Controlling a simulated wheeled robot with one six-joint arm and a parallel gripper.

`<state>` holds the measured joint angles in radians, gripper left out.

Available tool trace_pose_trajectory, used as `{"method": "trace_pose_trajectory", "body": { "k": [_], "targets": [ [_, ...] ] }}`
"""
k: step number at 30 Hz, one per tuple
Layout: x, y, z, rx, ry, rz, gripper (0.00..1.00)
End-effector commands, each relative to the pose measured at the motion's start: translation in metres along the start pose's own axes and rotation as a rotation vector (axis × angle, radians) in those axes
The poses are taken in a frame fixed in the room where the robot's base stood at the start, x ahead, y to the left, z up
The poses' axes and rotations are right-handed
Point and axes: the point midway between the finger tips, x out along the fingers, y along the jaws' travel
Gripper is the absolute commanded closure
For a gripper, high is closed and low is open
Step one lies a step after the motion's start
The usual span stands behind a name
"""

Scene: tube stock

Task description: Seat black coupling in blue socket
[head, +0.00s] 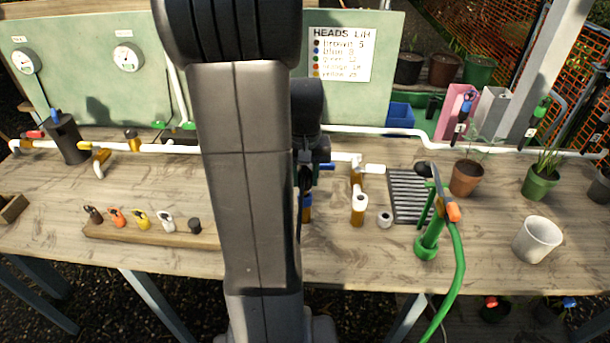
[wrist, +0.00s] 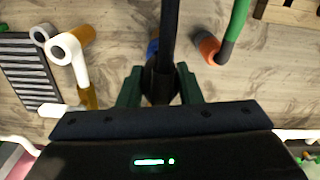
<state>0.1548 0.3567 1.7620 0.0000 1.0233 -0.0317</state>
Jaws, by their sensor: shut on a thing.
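In the wrist view, my gripper (wrist: 160,88) has its two dark green fingers closed on the black coupling (wrist: 160,78). A black length runs from the coupling toward the top of that view. The blue socket (wrist: 153,48) shows just beyond the coupling, partly hidden by it. In the head view, a blue piece (head: 307,207) stands low on the bench beside my arm, below my gripper (head: 306,178). My arm hides much of that spot. I cannot tell whether the coupling touches the socket.
White pipe fittings (head: 359,203) and a grey slatted grate (head: 409,195) lie to the right. A green stand with a hose (head: 430,240) is farther right. A wooden rack (head: 150,238) with several coloured heads is at left. A green tube with an orange end (wrist: 209,50) is near the socket.

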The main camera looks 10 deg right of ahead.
Motion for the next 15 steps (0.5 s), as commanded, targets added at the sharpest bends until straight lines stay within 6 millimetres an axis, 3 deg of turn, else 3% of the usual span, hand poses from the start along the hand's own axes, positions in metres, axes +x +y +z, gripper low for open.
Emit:
{"method": "trace_pose_trajectory", "body": {
  "k": [15],
  "targets": [
    [0.0106, 0.0, 0.0, 0.0, 0.0, 0.0, 0.91]
  ]
}}
